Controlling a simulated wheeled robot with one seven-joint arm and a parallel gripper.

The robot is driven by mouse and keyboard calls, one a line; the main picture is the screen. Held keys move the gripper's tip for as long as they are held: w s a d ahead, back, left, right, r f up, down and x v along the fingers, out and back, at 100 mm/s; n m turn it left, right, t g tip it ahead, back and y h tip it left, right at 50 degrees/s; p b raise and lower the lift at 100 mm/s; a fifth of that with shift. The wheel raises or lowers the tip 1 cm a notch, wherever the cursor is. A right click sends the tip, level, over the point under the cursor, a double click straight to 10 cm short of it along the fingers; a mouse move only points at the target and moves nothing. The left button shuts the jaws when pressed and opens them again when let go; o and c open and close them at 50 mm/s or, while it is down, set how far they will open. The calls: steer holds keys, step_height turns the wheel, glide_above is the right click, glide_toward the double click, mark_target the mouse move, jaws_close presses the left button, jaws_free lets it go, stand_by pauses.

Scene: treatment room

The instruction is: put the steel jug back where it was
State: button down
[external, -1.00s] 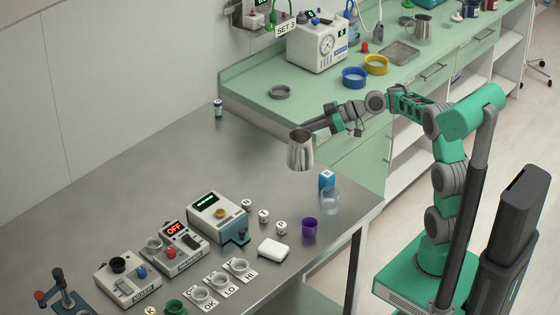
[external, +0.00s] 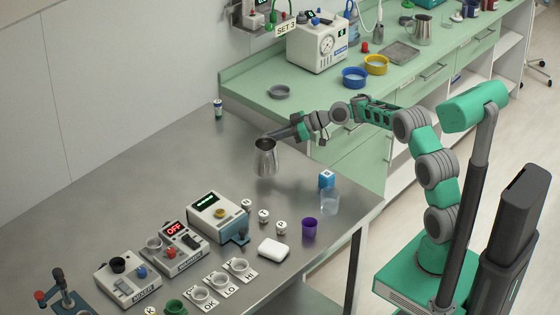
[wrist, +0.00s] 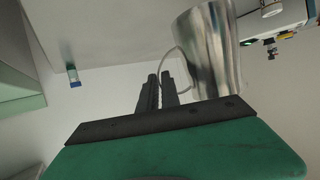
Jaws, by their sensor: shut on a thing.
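The steel jug (external: 265,158) is upright over the far part of the steel table (external: 190,165) in the external view. I cannot tell whether its base touches the table. My gripper (external: 277,136) reaches it from the upper right and is shut on its handle. In the wrist view the jug (wrist: 212,50) fills the upper right, and the dark fingers of my gripper (wrist: 165,84) are at its thin handle. The inside of the jug is hidden in the wrist view. A second steel jug (external: 420,30) stands on the green counter at the back.
Clear table surrounds the jug. Devices (external: 217,217) and small labelled pots (external: 263,215) are nearer.

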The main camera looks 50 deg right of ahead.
mark_target(272, 144)
steer(key=shift+f, duration=1.75)
steer(key=c, duration=1.6)
jaws_free()
steer(key=shift+o, duration=0.2)
steer(key=shift+r, duration=0.1)
steer(key=shift+d+r, duration=0.1)
steer(key=v, duration=1.1)
steer(key=shift+s+d+r+b, duration=0.2)
steer(key=shift+s+d+b, duration=0.05)
steer(key=shift+b, duration=0.1)
